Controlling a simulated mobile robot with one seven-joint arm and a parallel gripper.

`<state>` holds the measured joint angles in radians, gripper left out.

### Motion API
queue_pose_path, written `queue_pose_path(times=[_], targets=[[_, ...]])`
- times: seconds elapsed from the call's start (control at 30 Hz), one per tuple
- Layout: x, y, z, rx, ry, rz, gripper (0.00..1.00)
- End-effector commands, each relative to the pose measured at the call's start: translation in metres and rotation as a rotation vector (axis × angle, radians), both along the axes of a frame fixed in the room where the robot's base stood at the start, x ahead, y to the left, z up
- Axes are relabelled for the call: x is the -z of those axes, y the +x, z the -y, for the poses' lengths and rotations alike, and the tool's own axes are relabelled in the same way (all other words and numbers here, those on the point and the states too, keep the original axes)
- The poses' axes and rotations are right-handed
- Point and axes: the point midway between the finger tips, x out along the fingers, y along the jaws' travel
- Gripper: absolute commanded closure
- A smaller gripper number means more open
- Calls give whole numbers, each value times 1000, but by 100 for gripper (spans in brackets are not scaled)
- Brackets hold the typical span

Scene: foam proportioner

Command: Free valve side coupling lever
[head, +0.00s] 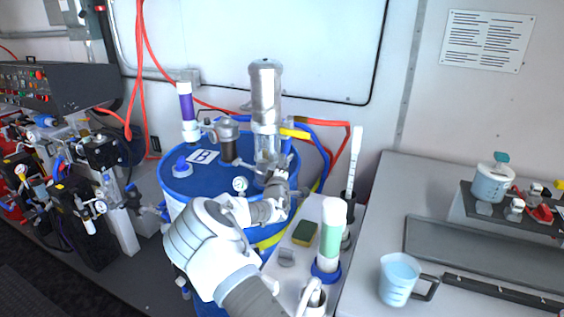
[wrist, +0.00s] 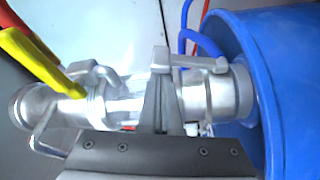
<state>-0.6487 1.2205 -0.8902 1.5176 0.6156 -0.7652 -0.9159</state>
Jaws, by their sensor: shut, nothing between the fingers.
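A metal coupling assembly with a clear middle section (head: 267,148) rises from the blue drum (head: 180,205), below a tall metal cylinder (head: 265,90). In the wrist view the assembly lies sideways, with the drum (wrist: 285,90) at right. One coupling lever (wrist: 190,61) shows on the drum-side fitting; another lever-like metal part (wrist: 95,75) is near the yellow piece (wrist: 35,60) at left. Which is valve side I cannot tell. My gripper (head: 278,182) is shut and empty in front of the assembly; its fingers (wrist: 158,95) overlap the fittings near the drum-side lever. Contact is unclear.
The drum top carries a gauge (head: 240,185), a blue cap (head: 181,168) and a purple-banded cylinder (head: 187,112). Blue, red and yellow hoses run close behind the assembly. A green-banded cylinder (head: 330,235) and sponge (head: 304,233) stand at right. A cup (head: 398,278) sits on the counter.

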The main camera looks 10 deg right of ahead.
Motion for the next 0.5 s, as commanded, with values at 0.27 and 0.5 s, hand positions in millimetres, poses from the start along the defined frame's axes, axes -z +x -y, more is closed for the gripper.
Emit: queue_pose_path(times=[0.27, 0.5], targets=[[1, 0, 0, 0, 3, 2, 100], [5, -2, 4, 1, 42, 28, 100]])
